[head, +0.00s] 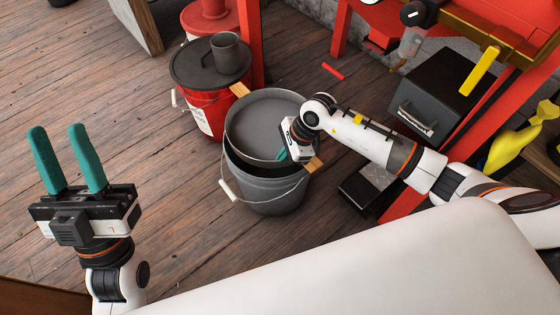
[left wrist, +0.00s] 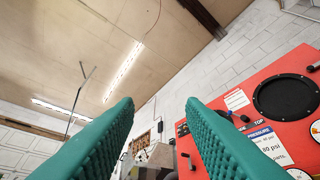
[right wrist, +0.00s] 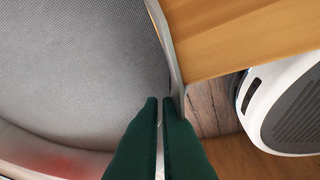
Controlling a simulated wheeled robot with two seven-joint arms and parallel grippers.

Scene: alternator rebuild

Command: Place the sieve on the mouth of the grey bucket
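The grey bucket (head: 268,196) stands on the wooden floor with its white-gripped bail hanging at the left. The sieve (head: 262,118), a round grey mesh pan with wooden handles, is over the bucket's mouth, offset towards the back. A dark gap shows between the sieve and the bucket's front rim; I cannot tell whether they touch. My right gripper (head: 284,154) is shut on the sieve's rim beside the near wooden handle. In the right wrist view the mesh of the sieve (right wrist: 75,65) fills the left side. My left gripper (head: 57,130) is open, empty and pointing up.
A red bucket (head: 205,100) with a dark lid and a grey mug (head: 226,53) stands behind the grey bucket. A red frame (head: 250,45) rises behind. A dark box (head: 438,95) is at the right. Floor to the left is clear.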

